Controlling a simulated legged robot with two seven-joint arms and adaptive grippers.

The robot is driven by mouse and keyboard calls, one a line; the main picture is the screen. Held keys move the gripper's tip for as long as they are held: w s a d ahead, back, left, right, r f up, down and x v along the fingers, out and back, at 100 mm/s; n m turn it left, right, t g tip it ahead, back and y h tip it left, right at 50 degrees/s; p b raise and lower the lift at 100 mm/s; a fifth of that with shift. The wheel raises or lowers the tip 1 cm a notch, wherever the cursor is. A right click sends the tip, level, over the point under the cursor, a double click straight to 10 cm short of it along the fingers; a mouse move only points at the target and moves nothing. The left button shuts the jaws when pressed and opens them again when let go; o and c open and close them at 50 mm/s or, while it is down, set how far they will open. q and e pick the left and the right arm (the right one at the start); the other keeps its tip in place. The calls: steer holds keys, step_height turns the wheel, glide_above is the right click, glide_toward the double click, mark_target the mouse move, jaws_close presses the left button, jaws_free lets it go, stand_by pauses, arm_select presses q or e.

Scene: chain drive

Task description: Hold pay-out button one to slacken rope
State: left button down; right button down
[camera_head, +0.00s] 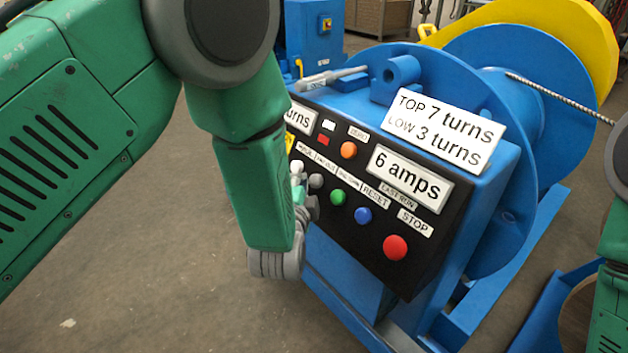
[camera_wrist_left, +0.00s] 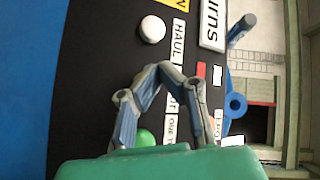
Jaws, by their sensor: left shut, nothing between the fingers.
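The black control panel (camera_head: 362,243) on the blue winch faces me, with a row of buttons under small labels. A white button (camera_head: 297,167) is leftmost, also seen in the wrist view (camera_wrist_left: 152,29) near the HAUL label. A grey button (camera_head: 316,181) sits under what looks like the PAY OUT label. A green button (camera_head: 337,197) follows, partly covered in the wrist view (camera_wrist_left: 145,138). My left gripper (camera_head: 299,184) is shut and empty at the panel beside the grey button. In the wrist view its fingertips (camera_wrist_left: 160,68) meet between white and green, hiding the grey button. Contact cannot be told.
Blue (camera_head: 362,215), orange (camera_head: 348,150) and red STOP (camera_head: 395,247) buttons sit on the same panel. Signs read 6 amps (camera_head: 410,178) and TOP 7 turns, LOW 3 turns (camera_head: 447,130). A rope (camera_head: 560,98) runs right from the blue drum. Floor at left is clear.

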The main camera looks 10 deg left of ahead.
arm_select(q)
steer(key=s+a+r+p, duration=0.2)
steer(key=s, duration=0.1)
steer(key=shift+s+a+r+p, duration=0.1)
steer(key=shift+s+a+p, duration=0.1)
steer(key=shift+a+p, duration=0.15)
steer(key=s+a+f+n+g+p, duration=0.2)
steer(key=s+a+f+n+g, duration=0.25)
steer(key=s+f, duration=0.3)
steer(key=s+a+f+n+g+p, duration=0.1)
steer(key=s+a+f+n+g, duration=0.1)
steer(key=s, duration=0.7)
steer(key=s+a+f+n+g+h+p, duration=0.1)
steer(key=s+f+n+g, duration=0.3)
steer(key=s, duration=0.5)
steer(key=s+a+f+n+g+p, duration=0.2)
steer(key=s+g, duration=0.3)
steer(key=s, duration=0.4)
steer(key=shift+s+a+f+n+g, duration=0.2)
steer(key=shift+a+f+n+g, duration=0.15)
steer(key=shift+a+f+n, duration=0.15)
steer(key=shift+w, duration=0.15)
